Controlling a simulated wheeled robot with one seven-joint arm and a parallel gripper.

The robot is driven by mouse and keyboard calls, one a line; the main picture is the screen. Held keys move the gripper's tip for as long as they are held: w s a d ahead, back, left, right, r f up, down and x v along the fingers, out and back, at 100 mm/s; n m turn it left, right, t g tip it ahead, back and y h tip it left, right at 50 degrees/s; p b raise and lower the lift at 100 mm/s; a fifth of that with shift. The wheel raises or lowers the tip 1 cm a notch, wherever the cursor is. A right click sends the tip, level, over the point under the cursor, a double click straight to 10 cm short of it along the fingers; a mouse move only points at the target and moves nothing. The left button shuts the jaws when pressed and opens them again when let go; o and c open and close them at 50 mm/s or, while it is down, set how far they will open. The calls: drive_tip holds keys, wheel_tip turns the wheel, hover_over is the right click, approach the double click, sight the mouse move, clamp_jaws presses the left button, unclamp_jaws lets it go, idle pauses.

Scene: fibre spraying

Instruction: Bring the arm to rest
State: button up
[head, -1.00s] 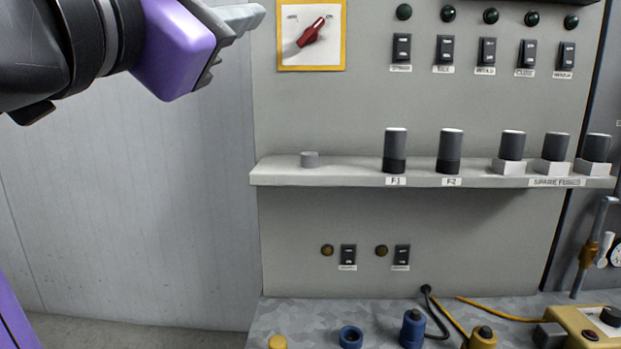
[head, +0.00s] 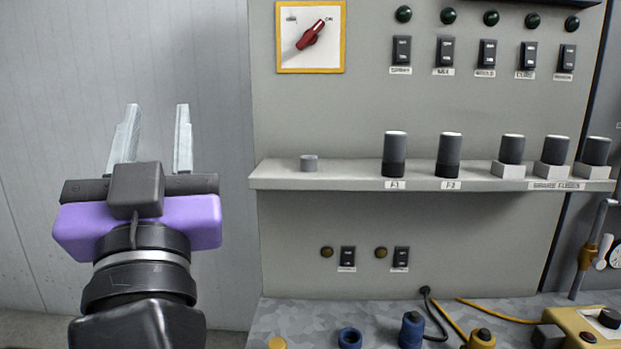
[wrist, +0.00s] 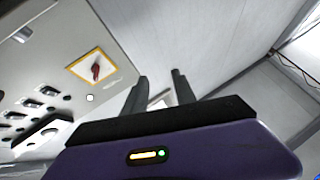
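My gripper (head: 153,145) is at the left in the head view, its two pale fingers pointing up and apart with nothing between them. It is in front of the bare wall, left of the control panel (head: 300,108) and touching nothing that I can see. In the wrist view the dark fingers of my gripper (wrist: 158,95) also stand apart and empty. The red rotary switch (head: 311,35) sits in a yellow-framed plate on the panel, its handle slanting up to the right toward a label. The switch also shows in the wrist view (wrist: 96,69).
Below, a grey bench (head: 300,315) holds a blue ring (head: 350,338), connectors and a yellow box (head: 590,330). The wall area at left is clear.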

drive_tip(key=s+d+f+n+g+p, duration=0.1)
drive_tip(key=s+d+f, duration=0.3)
drive_tip(key=f, duration=0.5)
drive_tip(key=s+d+f+n+g+y+p, duration=0.1)
drive_tip(key=d+f+n, duration=0.1)
drive_tip(key=d+f, duration=0.55)
drive_tip(key=s+d+f+n+g+p, duration=0.1)
drive_tip(key=s+d+f+g, duration=0.2)
drive_tip(key=f, duration=0.8)
drive_tip(key=s+d+f+m+g+h+p, duration=0.1)
drive_tip(key=s+d+f+m+g+h, duration=0.1)
drive_tip(key=s+d+f, duration=0.4)
drive_tip(key=s+d+f+m+g+h+p, duration=0.2)
drive_tip(key=s+d+f+m+h, duration=0.2)
drive_tip(key=s+d, duration=1)
drive_tip(key=s+f+h, duration=0.2)
drive_tip(key=s+f, duration=0.1)
drive_tip(key=s, duration=0.1)
drive_tip(key=shift+s+d+m+h, duration=0.35)
drive_tip(key=shift+s+m+h, duration=0.05)
